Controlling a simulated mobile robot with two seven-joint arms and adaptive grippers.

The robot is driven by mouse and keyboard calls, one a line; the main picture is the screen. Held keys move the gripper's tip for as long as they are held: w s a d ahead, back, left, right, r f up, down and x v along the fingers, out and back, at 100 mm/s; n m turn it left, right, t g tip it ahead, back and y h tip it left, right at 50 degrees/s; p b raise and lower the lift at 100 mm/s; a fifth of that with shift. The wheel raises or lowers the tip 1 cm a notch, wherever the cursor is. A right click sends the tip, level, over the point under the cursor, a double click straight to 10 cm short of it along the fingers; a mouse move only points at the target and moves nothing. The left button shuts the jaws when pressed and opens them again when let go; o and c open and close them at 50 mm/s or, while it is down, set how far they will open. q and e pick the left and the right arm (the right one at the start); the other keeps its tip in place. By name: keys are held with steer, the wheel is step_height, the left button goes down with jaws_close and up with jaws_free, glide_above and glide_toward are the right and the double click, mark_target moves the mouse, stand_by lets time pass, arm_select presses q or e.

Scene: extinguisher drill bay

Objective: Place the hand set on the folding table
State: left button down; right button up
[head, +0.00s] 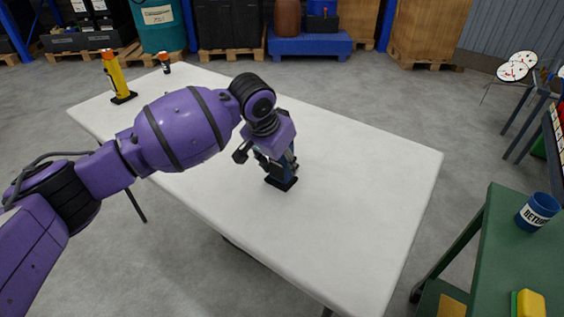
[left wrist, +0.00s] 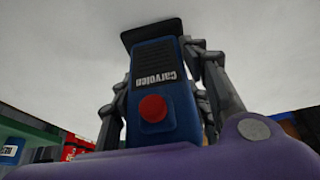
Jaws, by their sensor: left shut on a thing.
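The hand set (head: 281,183) is dark blue with a black foot and is upright over the white folding table (head: 370,180), near its middle. The gripper and wrist hide the upper part in the head view. My right gripper is not in view.
A yellow device (head: 117,78) and a small black-and-orange item (head: 165,63) stand at the table's far left end. The table's right part is clear. A green bench (head: 500,250) with a blue cup (head: 537,212) and a yellow item (head: 529,304) is at the right.

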arm_select(q)
steer(key=shift+r, duration=0.1)
steer(key=c, duration=1)
jaws_free()
steer(key=shift+r, duration=0.1)
steer(key=p+v, duration=0.2)
steer(key=v, duration=1)
